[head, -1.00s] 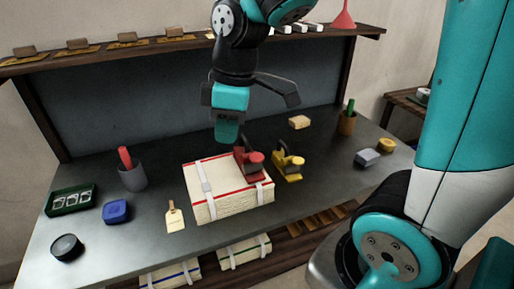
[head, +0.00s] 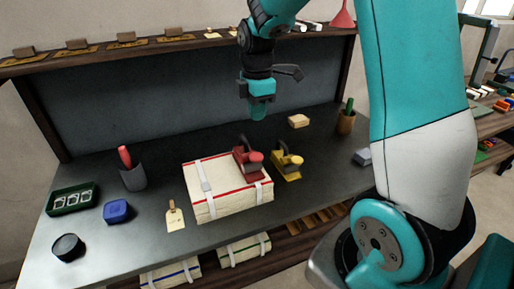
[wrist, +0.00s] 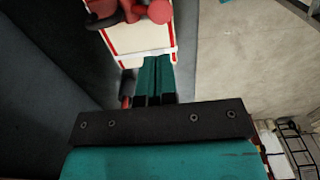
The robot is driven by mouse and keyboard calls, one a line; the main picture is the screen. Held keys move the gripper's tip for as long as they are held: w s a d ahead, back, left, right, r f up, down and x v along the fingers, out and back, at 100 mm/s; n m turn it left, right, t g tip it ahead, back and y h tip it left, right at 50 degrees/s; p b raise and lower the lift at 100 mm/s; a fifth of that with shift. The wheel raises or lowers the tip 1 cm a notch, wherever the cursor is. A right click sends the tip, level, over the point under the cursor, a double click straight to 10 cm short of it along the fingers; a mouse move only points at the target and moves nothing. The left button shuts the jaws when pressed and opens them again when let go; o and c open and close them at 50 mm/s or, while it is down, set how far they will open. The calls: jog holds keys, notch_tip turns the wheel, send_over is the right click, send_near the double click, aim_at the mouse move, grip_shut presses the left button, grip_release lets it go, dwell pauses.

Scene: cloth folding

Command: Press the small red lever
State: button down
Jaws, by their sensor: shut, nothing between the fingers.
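A red clamp-like device with a dark arm and a round red knob, the red lever (head: 248,163), stands on the right part of a cream folded bundle (head: 215,193) with red edging and white straps. In the wrist view the red lever (wrist: 132,12) shows at the top, partly cut off, over the bundle (wrist: 140,38). My gripper (head: 259,113) is above and behind the lever, apart from it. Its teal fingers (wrist: 155,62) are together and hold nothing.
A similar yellow lever (head: 288,166) stands just right of the red one. A tan block (head: 298,121) and a cup with a green item (head: 346,120) are behind it. A grey cup (head: 133,178), blue box (head: 116,210) and tag (head: 175,217) lie left. A shelf (head: 180,46) runs above the back panel.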

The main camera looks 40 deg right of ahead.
aim_at(257, 155)
notch_tip(257, 155, down, 12)
jog(key=shift+r+p, duration=0.1)
jog(key=shift+p, duration=1.1)
